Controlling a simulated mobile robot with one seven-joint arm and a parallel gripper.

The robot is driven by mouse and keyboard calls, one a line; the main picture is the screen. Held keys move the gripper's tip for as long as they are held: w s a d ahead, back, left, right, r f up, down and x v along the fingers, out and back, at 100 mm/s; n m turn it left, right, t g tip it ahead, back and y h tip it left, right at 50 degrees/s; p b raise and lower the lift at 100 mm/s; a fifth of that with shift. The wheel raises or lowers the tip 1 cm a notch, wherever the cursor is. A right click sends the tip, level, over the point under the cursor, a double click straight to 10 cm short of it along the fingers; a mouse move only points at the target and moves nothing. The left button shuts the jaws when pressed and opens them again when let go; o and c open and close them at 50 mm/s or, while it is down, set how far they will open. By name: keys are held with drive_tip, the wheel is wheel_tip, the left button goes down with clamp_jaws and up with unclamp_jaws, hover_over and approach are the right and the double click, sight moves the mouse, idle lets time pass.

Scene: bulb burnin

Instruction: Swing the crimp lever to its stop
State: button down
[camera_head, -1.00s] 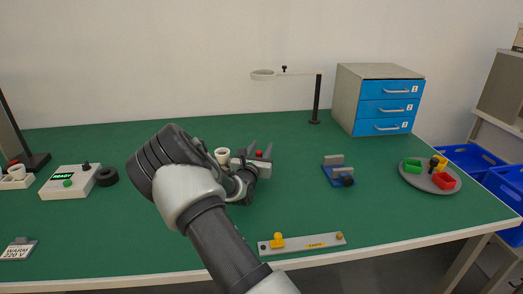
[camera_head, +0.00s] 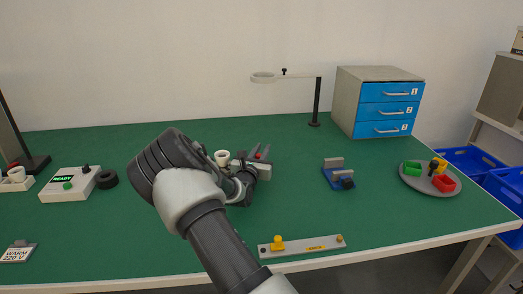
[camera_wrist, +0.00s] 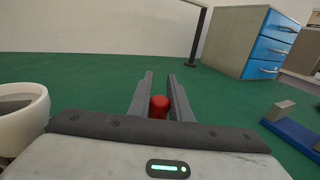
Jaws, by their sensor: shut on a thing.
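My gripper (camera_head: 262,152) is low over the middle of the green table, its fingers pointing away from my body. In the wrist view, a red rounded knob (camera_wrist: 159,106) sits between the two dark fingers (camera_wrist: 160,88), and they are shut on it. The same red knob shows small between the fingers in the head view (camera_head: 258,155). It looks like the grip of the crimp lever, but the lever's arm and body are hidden behind my gripper, so its angle and stop cannot be told.
A white cup (camera_head: 222,157) stands close left of my gripper. A blue fixture with grey blocks (camera_head: 338,173) is to the right. A grey bar with a yellow knob (camera_head: 303,246) lies at the front edge. A magnifier stand (camera_head: 317,100) and drawer cabinet (camera_head: 375,101) stand behind.

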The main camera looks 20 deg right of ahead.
drive_tip(key=shift+s+a+r+m+g+h+p, duration=0.1)
drive_tip(key=shift+s+m+g+h+p, duration=0.25)
drive_tip(key=shift+s+h, duration=0.2)
drive_tip(key=s+a+m+g+h, duration=0.1)
drive_tip(key=s+m+g, duration=0.1)
drive_tip(key=s+g, duration=0.1)
drive_tip(key=s+a+m+g+h+p, duration=0.1)
drive_tip(key=s+m+g+h, duration=0.1)
drive_tip(key=s+m+g, duration=0.1)
drive_tip(key=s+a+m+g+h, duration=0.2)
drive_tip(key=s+m+g, duration=0.1)
drive_tip(key=g, duration=0.2)
drive_tip(key=shift+s+f+g, duration=0.15)
drive_tip(key=shift+f+g, duration=0.05)
drive_tip(key=shift+g, duration=0.05)
drive_tip(key=shift+s+a+m+g, duration=0.9)
drive_tip(key=shift+m+g, duration=0.15)
drive_tip(key=shift+g, duration=0.35)
drive_tip(key=c, duration=1.6)
unclamp_jaws()
drive_tip(key=shift+r, duration=0.1)
drive_tip(key=a, duration=0.5)
drive_tip(key=w+a, duration=0.1)
drive_tip(key=a, duration=0.5)
drive_tip(key=a+p, duration=0.1)
drive_tip(key=a, duration=0.5)
drive_tip(key=shift+w+a, duration=0.2)
drive_tip(key=shift+a, duration=0.05)
